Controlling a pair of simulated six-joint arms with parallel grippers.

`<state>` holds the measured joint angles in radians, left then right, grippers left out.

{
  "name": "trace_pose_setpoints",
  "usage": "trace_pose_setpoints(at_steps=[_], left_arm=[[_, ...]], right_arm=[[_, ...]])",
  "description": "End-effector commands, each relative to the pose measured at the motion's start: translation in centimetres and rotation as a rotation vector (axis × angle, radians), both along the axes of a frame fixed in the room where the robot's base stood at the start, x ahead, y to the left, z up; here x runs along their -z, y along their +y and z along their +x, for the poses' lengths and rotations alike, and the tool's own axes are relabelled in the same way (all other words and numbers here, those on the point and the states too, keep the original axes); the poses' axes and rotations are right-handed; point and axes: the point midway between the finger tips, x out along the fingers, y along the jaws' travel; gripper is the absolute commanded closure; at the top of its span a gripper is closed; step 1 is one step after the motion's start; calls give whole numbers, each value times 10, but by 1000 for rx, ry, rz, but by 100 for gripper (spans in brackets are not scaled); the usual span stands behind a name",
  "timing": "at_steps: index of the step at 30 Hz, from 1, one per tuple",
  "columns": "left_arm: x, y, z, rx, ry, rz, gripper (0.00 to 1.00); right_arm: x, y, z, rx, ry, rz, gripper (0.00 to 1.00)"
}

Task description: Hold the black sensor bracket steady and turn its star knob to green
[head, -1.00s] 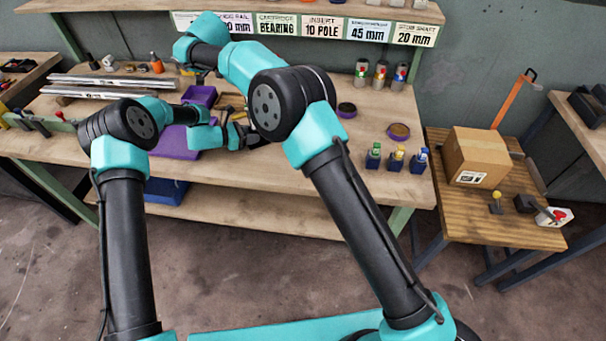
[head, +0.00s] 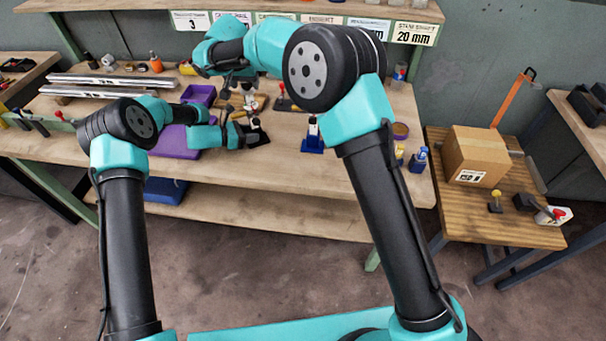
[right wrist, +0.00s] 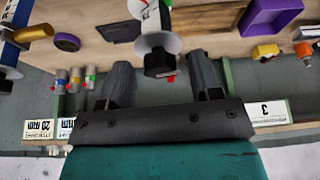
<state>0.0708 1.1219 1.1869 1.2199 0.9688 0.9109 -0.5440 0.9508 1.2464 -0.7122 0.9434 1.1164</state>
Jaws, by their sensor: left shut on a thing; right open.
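My left gripper (head: 243,133) is low over the bench, shut on a small dark thing with a pale top, which I take to be the black sensor bracket (head: 257,133). My right gripper (head: 237,83) is above and behind it, partly hidden by my right arm. In the right wrist view my right gripper (right wrist: 158,62) is open, its two dark fingers spread either side of a black knob-like end (right wrist: 158,65) below a white disc (right wrist: 158,43). I cannot tell whether the fingers touch it. The knob's star shape and any green mark are not readable.
A blue stand (head: 312,145) with a pale top stands right of the bracket. A red-topped piece on a dark base (head: 283,101) stands behind. A purple tray (head: 176,142) lies left. Metal rails (head: 125,82) lie at the back left. The front bench strip is clear.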

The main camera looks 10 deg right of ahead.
Motion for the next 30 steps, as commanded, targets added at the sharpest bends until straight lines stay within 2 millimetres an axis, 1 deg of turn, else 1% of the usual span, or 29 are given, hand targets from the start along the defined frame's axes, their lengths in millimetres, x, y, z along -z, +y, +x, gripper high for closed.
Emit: trace_pose_setpoints(at_steps=[12, 30], left_arm=[[1, 0, 0, 0, 1, 1, 86], [1, 0, 0, 0, 1, 1, 86]], right_arm=[[0, -3, 0, -290, 0, 1, 42], [0, -5, 1, -639, 0, 1, 42]])
